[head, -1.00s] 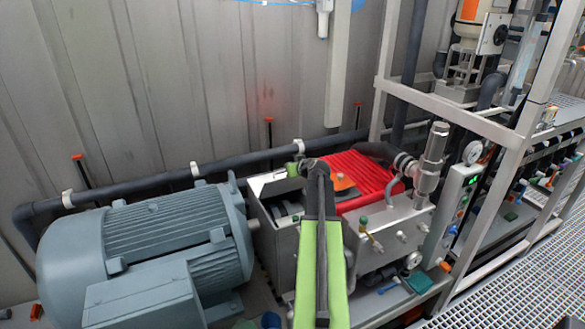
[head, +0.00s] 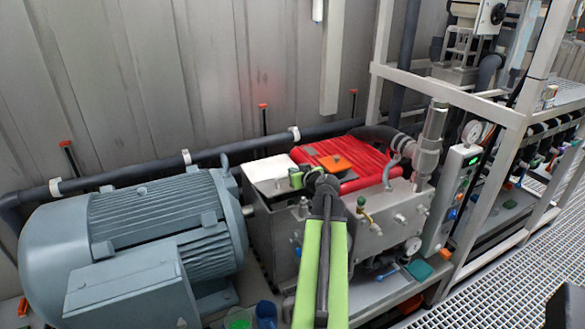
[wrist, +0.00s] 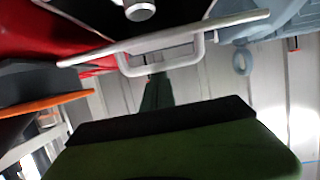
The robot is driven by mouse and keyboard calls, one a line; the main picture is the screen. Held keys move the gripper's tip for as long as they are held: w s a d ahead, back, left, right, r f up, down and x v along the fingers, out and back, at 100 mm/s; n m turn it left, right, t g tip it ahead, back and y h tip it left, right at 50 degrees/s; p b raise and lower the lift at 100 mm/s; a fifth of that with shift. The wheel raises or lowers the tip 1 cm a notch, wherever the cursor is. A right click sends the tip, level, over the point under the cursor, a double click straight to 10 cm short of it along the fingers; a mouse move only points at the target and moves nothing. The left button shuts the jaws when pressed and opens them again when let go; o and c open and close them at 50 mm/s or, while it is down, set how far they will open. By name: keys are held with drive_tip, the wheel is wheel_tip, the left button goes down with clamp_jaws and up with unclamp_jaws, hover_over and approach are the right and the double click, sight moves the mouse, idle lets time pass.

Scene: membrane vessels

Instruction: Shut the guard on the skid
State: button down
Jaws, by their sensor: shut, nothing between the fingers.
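The skid (head: 395,215) carries a grey motor and a red-topped pump. The guard (head: 265,170), a pale metal plate, lies roughly level over the box between them; I cannot tell whether it is fully seated. In the wrist view a pale edge with a U-shaped handle (wrist: 207,50) crosses near the top, probably the guard's. My gripper (head: 297,178) is shut and empty at the guard's front right corner, close to or touching it. Its green and black body (wrist: 170,140) fills the bottom of the wrist view. My wrist hides part of the guard's near edge.
The grey motor (head: 130,240) stands close on the left. The red pump cover (head: 350,158), with an orange piece (head: 336,164) on it, lies just right of the guard. A gauge, pipes and valves crowd the right. Cups stand in front of the skid.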

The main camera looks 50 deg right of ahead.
drive_tip(key=shift+s+a+f+b, duration=0.2)
drive_tip(key=shift+s+f+b, duration=0.2)
drive_tip(key=shift+f+b, duration=0.25)
drive_tip(key=shift+s+a+f+b, duration=0.15)
drive_tip(key=shift+s+f+b, duration=0.3)
drive_tip(key=shift+f, duration=0.3)
drive_tip(key=shift+s+a+f+b, duration=0.2)
drive_tip(key=shift+s+f+b, duration=0.1)
drive_tip(key=shift+f+b, duration=0.35)
drive_tip(key=shift+s+a+f, duration=0.1)
drive_tip(key=shift+a, duration=0.05)
